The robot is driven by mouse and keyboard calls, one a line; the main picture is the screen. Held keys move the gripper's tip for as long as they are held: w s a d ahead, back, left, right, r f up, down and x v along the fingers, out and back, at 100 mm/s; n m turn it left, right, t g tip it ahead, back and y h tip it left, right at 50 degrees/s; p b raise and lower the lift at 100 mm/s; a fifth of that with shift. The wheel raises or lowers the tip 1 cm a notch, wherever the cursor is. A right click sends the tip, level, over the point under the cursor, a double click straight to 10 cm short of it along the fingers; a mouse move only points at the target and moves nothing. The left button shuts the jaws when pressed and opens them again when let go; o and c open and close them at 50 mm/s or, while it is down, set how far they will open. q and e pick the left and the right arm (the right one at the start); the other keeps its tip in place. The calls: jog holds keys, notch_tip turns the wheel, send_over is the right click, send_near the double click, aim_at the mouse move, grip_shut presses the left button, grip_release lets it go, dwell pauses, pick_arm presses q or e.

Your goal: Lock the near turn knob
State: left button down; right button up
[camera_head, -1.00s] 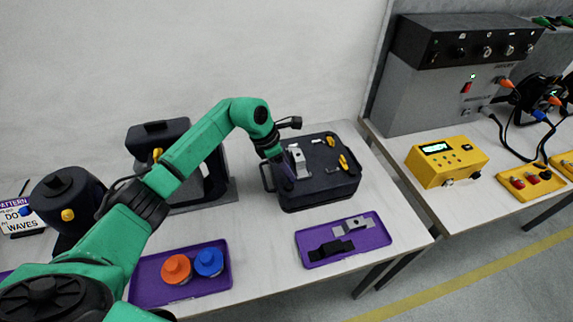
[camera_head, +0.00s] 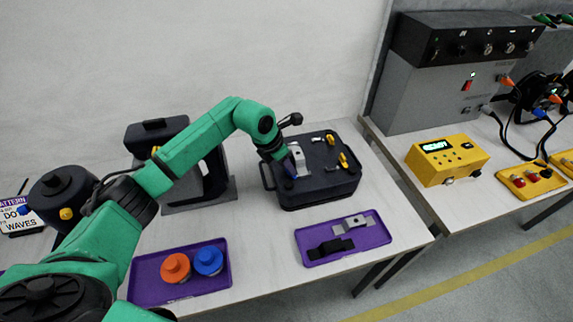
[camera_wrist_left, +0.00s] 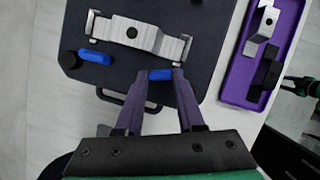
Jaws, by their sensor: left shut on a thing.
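A dark case (camera_head: 325,190) lies on the white table with a grey metal bracket (camera_wrist_left: 140,34) on its top. A blue turn knob (camera_wrist_left: 160,75) sits by the bracket's right end in the left wrist view. My left gripper (camera_wrist_left: 158,77) is shut on this knob, one purple finger on each side. A second blue knob (camera_wrist_left: 94,56) lies to the left, free of the gripper. In the head view my left gripper (camera_head: 290,170) reaches the case's left part, and its fingers partly hide the knob there. My right gripper is not seen.
Yellow knobs (camera_head: 343,160) sit on the case's right part. A purple tray (camera_head: 375,236) with metal and black pieces lies in front. Another purple tray (camera_head: 147,283) holds an orange can (camera_head: 176,268) and a blue can (camera_head: 209,261). A dark stand is behind my arm.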

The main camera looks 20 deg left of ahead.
pick_arm(q)
jog(key=n, duration=0.2)
jog(key=shift+d+n+t+y+b, duration=0.1)
jog(key=shift+n+t+y+b, duration=0.2)
jog(key=shift+n+y+b, duration=0.1)
jog(key=n+y+b, duration=0.1)
jog(key=n, duration=0.2)
jog(key=shift+d+n+b, duration=0.15)
jog(key=shift+n+b, duration=0.15)
jog(key=n+y+b, duration=0.1)
jog(key=n, duration=0.1)
jog(key=n+y+b, duration=0.1)
jog(key=n, duration=0.1)
jog(key=shift+d+n+b, duration=0.2)
jog(key=shift+n+b, duration=0.1)
jog(key=shift+b, duration=0.1)
jog(key=shift+w+r+n+y+b, duration=0.1)
jog(key=shift+n+y+b, duration=0.6)
jog(key=shift+n, duration=0.7)
jog(key=c, duration=0.5)
grip_release()
